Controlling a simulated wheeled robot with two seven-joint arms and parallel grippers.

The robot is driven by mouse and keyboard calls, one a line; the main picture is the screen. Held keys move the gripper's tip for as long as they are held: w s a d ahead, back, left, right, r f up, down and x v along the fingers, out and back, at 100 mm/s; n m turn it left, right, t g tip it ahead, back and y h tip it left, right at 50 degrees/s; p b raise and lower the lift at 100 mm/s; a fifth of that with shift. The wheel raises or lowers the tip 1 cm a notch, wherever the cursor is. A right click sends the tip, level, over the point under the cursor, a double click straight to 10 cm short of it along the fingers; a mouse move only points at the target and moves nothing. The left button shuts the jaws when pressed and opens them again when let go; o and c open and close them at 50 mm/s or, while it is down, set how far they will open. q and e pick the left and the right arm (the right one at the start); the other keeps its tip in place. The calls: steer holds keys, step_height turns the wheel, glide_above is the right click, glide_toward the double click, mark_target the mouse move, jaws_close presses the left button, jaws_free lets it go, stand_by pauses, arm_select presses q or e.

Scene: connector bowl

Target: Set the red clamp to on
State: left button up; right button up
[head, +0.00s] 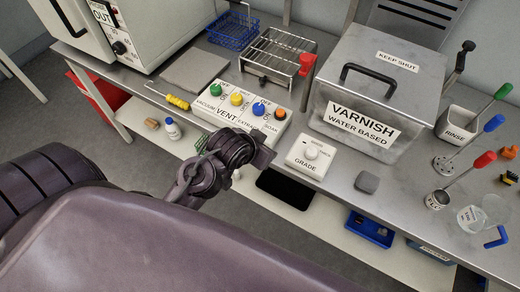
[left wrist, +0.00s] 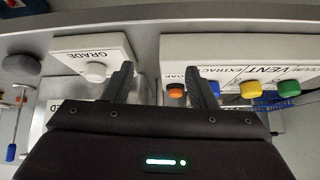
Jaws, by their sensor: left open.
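A red clamp (head: 307,64) stands at the right front corner of a wire rack (head: 276,55) on the bench. I cannot make out any on or off marking on it. My left gripper (head: 264,155) is in front of the bench edge, apart from the clamp and well below it in the head view. In the left wrist view, its two fingers (left wrist: 162,85) are spread with nothing between them. The clamp cannot be made out in the left wrist view.
A VENT panel (head: 238,117) with coloured knobs and a GRADE dial box (head: 311,158) stand along the front edge. A lidded VARNISH tank (head: 376,92) stands right of the rack. A blue basket (head: 233,32) is left of it.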

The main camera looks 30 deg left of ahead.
arm_select(q)
steer(key=shift+s+d+f+g, duration=0.15)
steer(key=shift+s+f, duration=0.1)
steer(key=shift+f, duration=0.3)
steer(key=shift+s+a+f+g, duration=0.1)
steer(key=shift+s+f+g, duration=0.1)
steer(key=shift+f, duration=0.3)
arm_select(e)
steer(key=shift+d+f, duration=0.1)
steer(key=shift+d, duration=0.1)
